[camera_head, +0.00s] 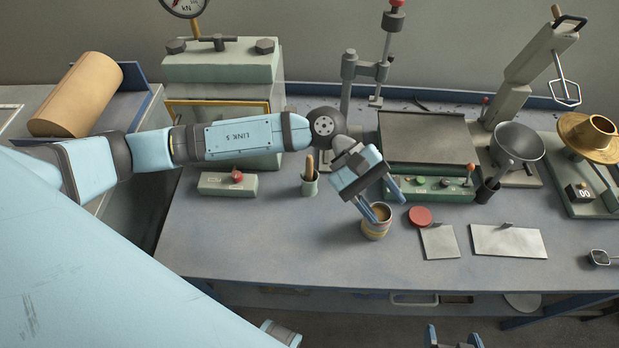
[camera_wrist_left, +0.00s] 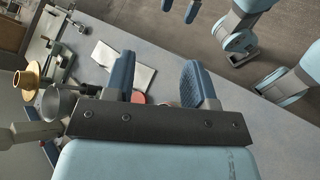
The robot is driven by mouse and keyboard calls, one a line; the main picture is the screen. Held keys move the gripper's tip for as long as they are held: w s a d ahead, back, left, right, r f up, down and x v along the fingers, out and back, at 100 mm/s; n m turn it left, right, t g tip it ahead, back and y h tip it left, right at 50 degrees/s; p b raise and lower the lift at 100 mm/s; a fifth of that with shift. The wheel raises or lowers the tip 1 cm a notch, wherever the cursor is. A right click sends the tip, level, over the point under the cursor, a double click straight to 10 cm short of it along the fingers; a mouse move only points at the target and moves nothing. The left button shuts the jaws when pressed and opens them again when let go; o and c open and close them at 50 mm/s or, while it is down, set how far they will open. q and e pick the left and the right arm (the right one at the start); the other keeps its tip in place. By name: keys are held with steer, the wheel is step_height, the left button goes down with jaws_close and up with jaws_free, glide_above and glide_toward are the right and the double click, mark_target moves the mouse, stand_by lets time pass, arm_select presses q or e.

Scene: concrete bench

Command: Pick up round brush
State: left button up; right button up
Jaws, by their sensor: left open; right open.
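A wooden handle (camera_head: 309,165) stands upright in a small green-grey cup (camera_head: 309,186), to the left of my left gripper. It may be the round brush; its head is hidden in the cup. In the left wrist view the left gripper (camera_wrist_left: 160,82) shows nothing clearly held. My right gripper (camera_head: 454,336) is open and empty at the bottom edge.
A red lid (camera_head: 420,216) and two metal plates (camera_head: 439,241) (camera_head: 508,241) lie right of the tin. A flat-topped machine (camera_head: 425,137) stands behind, with a grey bowl (camera_head: 517,146) to its right. The front left of the bench (camera_head: 250,240) is clear.

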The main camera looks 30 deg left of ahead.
arm_select(q)
steer(key=w+a+f+m+t+y, duration=0.1)
steer(key=w+a+f+m+y, duration=0.25)
steer(key=a+m+y, duration=0.3)
step_height(320, 180, up, 2)
steer(key=m+t+y+b, duration=0.1)
steer(key=m+t+y, duration=0.25)
steer(key=y, duration=0.25)
glide_above(309, 165)
steer(key=shift+w+f+m+g, duration=0.15)
steer(key=shift+f+m+g, duration=0.1)
steer(key=shift+f+m, duration=0.05)
step_height(309, 165, down, 8)
steer(key=shift+r+p, duration=0.2)
steer(key=shift+p, duration=0.2)
steer(key=f, duration=0.1)
steer(key=f+p, duration=0.1)
steer(key=f, duration=0.2)
steer(key=shift+w+a, duration=0.15)
steer(key=shift+w, duration=0.1)
steer(key=shift+f+p, duration=0.3)
steer(key=shift+f, duration=0.35)
jaws_close()
